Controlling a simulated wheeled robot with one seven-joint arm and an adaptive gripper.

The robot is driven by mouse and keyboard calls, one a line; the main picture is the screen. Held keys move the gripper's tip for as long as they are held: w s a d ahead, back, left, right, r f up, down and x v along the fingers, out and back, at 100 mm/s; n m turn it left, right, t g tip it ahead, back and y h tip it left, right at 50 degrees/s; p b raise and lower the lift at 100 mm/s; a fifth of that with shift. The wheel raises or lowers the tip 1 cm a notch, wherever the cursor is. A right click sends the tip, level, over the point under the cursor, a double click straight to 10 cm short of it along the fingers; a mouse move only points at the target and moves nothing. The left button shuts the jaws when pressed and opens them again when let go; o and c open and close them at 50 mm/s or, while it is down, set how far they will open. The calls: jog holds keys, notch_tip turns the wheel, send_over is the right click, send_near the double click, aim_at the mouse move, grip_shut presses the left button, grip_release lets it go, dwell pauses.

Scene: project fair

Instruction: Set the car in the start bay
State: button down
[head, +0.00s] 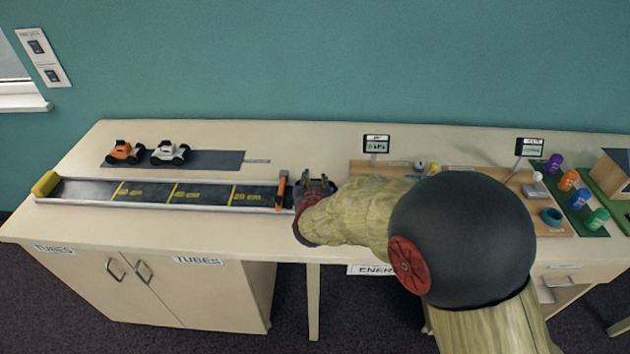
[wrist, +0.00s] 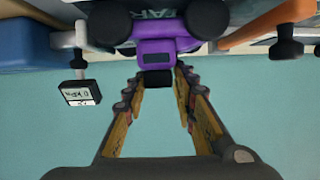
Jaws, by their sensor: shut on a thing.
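A purple car (wrist: 155,48) with dark wheels fills the top middle of the wrist view. My gripper (wrist: 156,80) is shut on its near end, one finger on each side. In the head view my gripper (head: 314,188) is at the right end of the dark track (head: 148,192), just right of the upright orange gate (head: 281,190). The start bay is mostly hidden there by my gripper and arm. Part of a printed word shows between the car's wheels in the wrist view. I cannot tell whether the wheels touch the bay floor.
An orange car (head: 124,152) and a white car (head: 170,153) stand on a dark strip (head: 228,160) behind the track. A small display (head: 376,143) stands behind my arm. Several coloured canisters are at the right. The table's left front is clear.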

jog(key=shift+s+f+b, duration=0.2)
jog(key=shift+f+b, duration=0.1)
jog(key=shift+f, duration=0.45)
jog(key=c, duration=1.8)
grip_release()
jog(key=shift+d+f, duration=0.1)
jog(key=o, duration=0.4)
jog(key=shift+s+f, duration=0.1)
jog(key=shift+f, duration=0.2)
jog(key=shift+r, duration=0.4)
jog(key=shift+s+r+p, duration=0.15)
jog(key=shift+r+p, duration=0.2)
jog(key=shift+p, duration=0.15)
jog(key=shift+w+r+p+v, duration=0.15)
jog(key=shift+p+v, duration=0.55)
jog(key=shift+v, duration=1.25)
jog(key=shift+r+p+v, duration=0.2)
jog(key=shift+p+v, duration=0.45)
jog(key=shift+v, duration=1.25)
jog(key=shift+w+r+p+v, duration=0.15)
jog(key=shift+p+v, duration=0.55)
jog(key=shift+v, duration=1.25)
